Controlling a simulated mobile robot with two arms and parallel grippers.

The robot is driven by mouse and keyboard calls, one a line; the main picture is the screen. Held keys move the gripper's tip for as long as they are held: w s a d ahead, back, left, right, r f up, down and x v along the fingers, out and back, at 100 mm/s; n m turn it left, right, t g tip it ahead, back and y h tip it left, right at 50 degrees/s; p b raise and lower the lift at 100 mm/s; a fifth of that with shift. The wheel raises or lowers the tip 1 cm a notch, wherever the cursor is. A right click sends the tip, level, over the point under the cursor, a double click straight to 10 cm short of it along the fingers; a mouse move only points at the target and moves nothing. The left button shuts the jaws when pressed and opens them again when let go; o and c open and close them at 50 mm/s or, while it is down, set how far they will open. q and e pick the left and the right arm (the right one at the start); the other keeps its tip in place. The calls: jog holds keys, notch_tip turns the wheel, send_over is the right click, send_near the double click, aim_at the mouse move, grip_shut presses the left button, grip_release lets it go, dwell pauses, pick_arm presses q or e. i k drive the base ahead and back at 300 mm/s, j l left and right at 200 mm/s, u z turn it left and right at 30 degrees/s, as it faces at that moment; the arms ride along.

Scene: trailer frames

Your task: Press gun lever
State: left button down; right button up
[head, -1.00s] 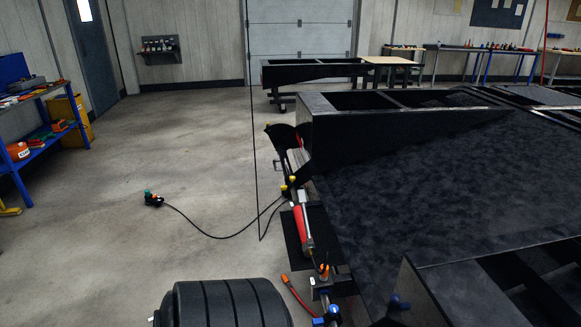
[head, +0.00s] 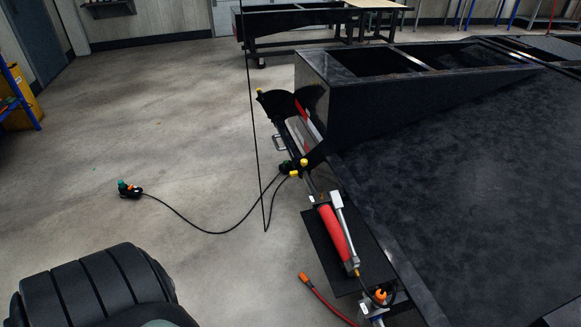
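A red cylindrical tool (head: 333,233) lies at the left edge of the dark trailer frame, above a black mat (head: 313,236). It looks like the gun. A silver bar (head: 343,215) runs along its right side and looks like its lever. An orange-topped fitting (head: 380,296) is near its lower end. Neither of my grippers is in view, and nothing visible touches the gun or its lever.
The large trailer frame (head: 420,190) fills the right side. A red hose with an orange end (head: 318,291) lies below the gun. The concrete floor at left is mostly clear.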

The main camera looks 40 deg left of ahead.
aim_at(335, 196)
jog(key=j+u, duration=0.45)
jog(key=i+j+u, duration=0.1)
jog(key=j+u, duration=0.15)
jog(key=u, duration=0.15)
